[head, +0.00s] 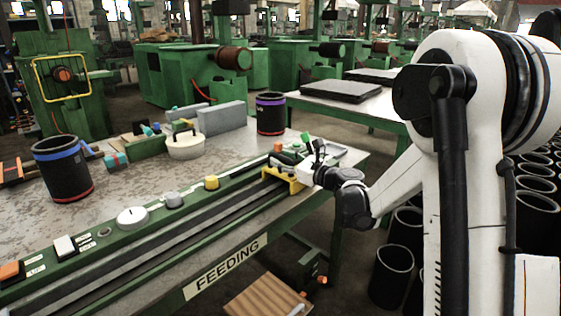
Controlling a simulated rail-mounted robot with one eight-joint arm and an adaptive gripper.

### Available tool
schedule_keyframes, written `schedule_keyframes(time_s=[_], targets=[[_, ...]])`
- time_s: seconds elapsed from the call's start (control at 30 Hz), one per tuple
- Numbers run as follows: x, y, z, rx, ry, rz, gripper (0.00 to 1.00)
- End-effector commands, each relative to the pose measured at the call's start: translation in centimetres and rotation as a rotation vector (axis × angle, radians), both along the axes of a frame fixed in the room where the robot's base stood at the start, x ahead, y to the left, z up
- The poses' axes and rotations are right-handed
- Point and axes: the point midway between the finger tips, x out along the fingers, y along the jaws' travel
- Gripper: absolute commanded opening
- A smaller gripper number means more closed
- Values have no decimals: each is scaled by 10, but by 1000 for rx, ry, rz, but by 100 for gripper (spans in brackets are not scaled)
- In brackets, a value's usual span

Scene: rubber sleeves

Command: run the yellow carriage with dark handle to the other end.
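The yellow carriage (283,181) sits on the long rail (150,246) along the table's front edge, near the rail's far right end. Its dark handle cannot be made out clearly, as my gripper and small dark and white parts crowd that spot. My gripper (305,164) is at the carriage, just above and to the right of its yellow body. The fingers are too small and covered to tell whether they are open or touch the handle.
The green panel beside the rail carries a yellow knob (211,182), a grey knob (173,200), a white dial (132,217) and a switch (65,247). Black sleeves (62,170) (270,114) and a white pot (185,146) stand behind. The rail left of the carriage looks clear.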

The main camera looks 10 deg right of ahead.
Motion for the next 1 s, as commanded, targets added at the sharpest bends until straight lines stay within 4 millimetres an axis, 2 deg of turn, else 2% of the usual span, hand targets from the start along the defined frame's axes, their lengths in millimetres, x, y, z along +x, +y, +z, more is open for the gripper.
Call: schedule_keyframes(time_s=[0.4,0.67,1.0], targets=[[6,4,0,0,0,-1,33],[6,4,0,0,0,-1,0],[6,3,0,0,0,-2,0]])
